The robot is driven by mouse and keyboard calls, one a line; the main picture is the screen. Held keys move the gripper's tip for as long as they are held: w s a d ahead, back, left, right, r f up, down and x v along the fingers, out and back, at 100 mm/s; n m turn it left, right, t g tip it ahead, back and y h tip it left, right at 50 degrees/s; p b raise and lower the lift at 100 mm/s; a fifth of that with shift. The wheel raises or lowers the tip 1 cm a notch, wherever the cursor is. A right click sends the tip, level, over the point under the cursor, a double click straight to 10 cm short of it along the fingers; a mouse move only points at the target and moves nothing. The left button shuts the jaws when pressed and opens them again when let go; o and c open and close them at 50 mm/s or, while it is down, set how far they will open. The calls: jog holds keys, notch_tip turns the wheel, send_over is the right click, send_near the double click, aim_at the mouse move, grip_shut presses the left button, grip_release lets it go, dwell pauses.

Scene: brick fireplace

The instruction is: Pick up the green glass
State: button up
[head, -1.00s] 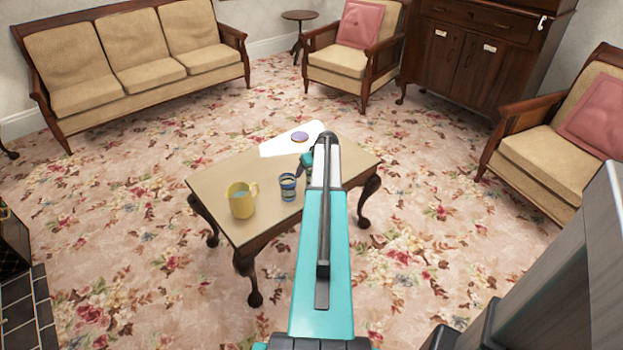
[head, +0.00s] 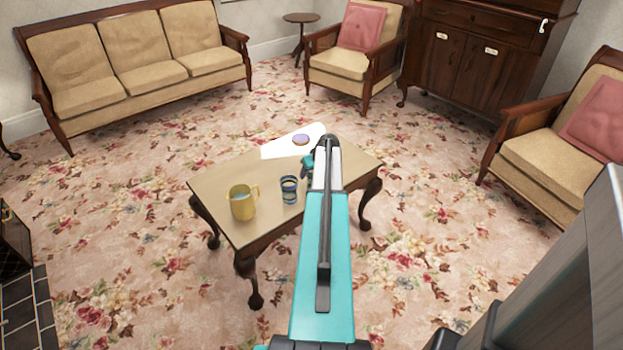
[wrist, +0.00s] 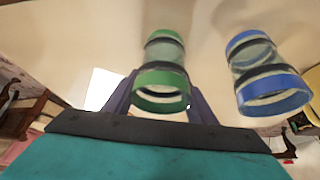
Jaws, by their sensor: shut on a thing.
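The green glass (wrist: 163,85) is a clear tumbler with green and dark bands, seen in the wrist view. My gripper (wrist: 162,98) is shut on it, with a purple-grey finger on either side. In the head view my arm hides most or all of the glass, and my gripper's end (head: 312,160) is over the coffee table (head: 225,190). I cannot tell whether the glass touches the tabletop. A similar blue-banded glass (wrist: 265,75) stands to the right in the wrist view, apart from the fingers; it also shows in the head view (head: 289,190).
A yellow mug (head: 242,204) stands left of the blue-banded glass. A white sheet (head: 283,148) with a purple round thing (head: 301,140) lies at the table's far edge. A sofa (head: 130,60), armchairs (head: 355,55) and a cabinet (head: 465,60) stand beyond; open carpet surrounds the table.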

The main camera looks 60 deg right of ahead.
jog(key=shift+r, duration=0.1)
jog(key=shift+r, duration=0.55)
jog(key=shift+v, duration=1.2)
jog(key=s+a+r, duration=0.1)
jog(key=s+a, duration=0.8)
jog(key=s, duration=0.2)
jog(key=shift+s+r, duration=0.3)
jog(key=shift+s, duration=0.1)
jog(key=shift+w, duration=0.1)
